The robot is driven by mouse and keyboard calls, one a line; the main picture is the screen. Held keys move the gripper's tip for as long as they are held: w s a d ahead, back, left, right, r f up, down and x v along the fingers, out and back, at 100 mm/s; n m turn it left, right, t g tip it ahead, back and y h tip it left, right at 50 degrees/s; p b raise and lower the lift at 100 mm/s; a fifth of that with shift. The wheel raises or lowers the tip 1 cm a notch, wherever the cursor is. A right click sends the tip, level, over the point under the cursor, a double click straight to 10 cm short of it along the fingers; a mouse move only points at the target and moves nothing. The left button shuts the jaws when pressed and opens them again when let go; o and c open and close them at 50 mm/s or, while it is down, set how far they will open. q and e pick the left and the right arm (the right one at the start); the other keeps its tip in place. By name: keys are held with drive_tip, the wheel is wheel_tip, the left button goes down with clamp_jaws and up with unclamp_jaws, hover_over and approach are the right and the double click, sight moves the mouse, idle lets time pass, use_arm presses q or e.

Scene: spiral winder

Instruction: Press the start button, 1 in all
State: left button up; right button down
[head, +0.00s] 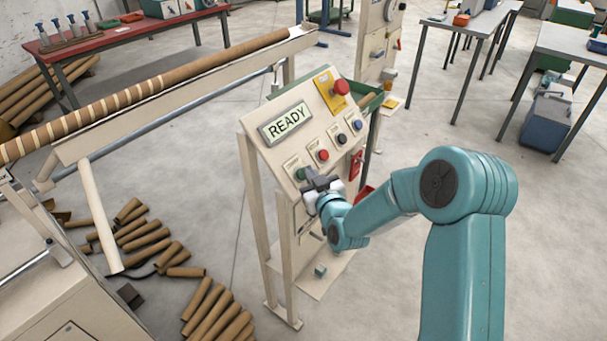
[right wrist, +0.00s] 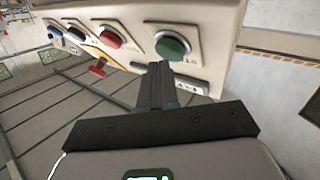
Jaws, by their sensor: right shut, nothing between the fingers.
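The control panel (head: 325,140) stands in the middle of the head view, with a display reading READY (head: 286,122). Its green button (head: 301,174) is at the lower left of a row with red, black and blue buttons. In the right wrist view the green button (right wrist: 172,46) is at the top, just beyond the fingertips. My right gripper (head: 318,183) is shut and empty beside the green button; its closed fingers (right wrist: 158,72) point toward it. Whether they touch it I cannot tell. My left gripper is not in view.
A red emergency knob (head: 341,87) sits on a yellow plate at the panel's top. A long brown tube (head: 150,88) lies on the winder at left. Cut tubes (head: 215,312) lie on the floor. The floor at right is clear up to the tables (head: 570,42).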

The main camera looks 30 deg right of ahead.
drive_tip(key=shift+w+a+f+b, duration=0.1)
drive_tip(key=shift+w+f+b, duration=0.15)
drive_tip(key=shift+b, duration=0.2)
idle(0.3)
drive_tip(key=shift+s+r, duration=0.1)
idle(0.3)
drive_tip(key=shift+s+d+r, duration=0.25)
drive_tip(key=shift+s+r, duration=0.2)
drive_tip(key=shift+s, duration=0.1)
drive_tip(key=s+r, duration=0.1)
drive_tip(key=s+d+r, duration=0.1)
drive_tip(key=s+r, duration=0.1)
drive_tip(key=shift+s+d+r, duration=0.1)
drive_tip(key=shift+s+d, duration=0.1)
drive_tip(key=shift+s, duration=0.05)
idle(0.9)
